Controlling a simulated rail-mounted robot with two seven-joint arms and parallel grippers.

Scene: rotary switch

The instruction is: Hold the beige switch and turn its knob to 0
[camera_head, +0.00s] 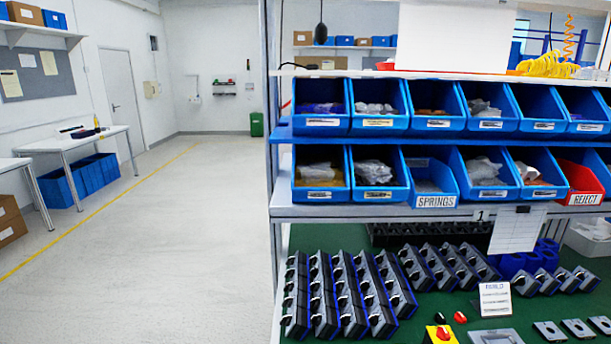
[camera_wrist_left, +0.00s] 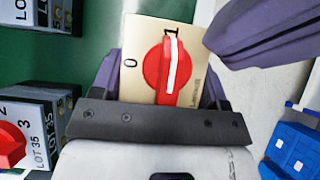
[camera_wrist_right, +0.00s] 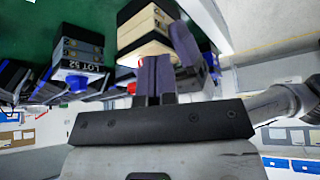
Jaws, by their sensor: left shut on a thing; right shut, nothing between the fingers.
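The beige switch (camera_wrist_left: 146,46) is between the fingers of my left gripper (camera_wrist_left: 158,82), which is shut on it. Its red knob (camera_wrist_left: 160,72) has a white line pointing up towards the 1, slightly tilted; the 0 is to the left of the knob. The beige switch also shows at the top of the right wrist view (camera_wrist_right: 146,28), with a sliver of red at its lower edge. My right gripper (camera_wrist_right: 153,58) is shut and empty, its fingertips close to the switch; contact cannot be told. Purple right fingers (camera_wrist_left: 265,35) reach in at the upper right of the left wrist view. Neither gripper shows in the head view.
Grey switches (camera_wrist_left: 40,105) with lot labels stand left of the held switch. Blue bins (camera_head: 375,180) fill the shelves above.

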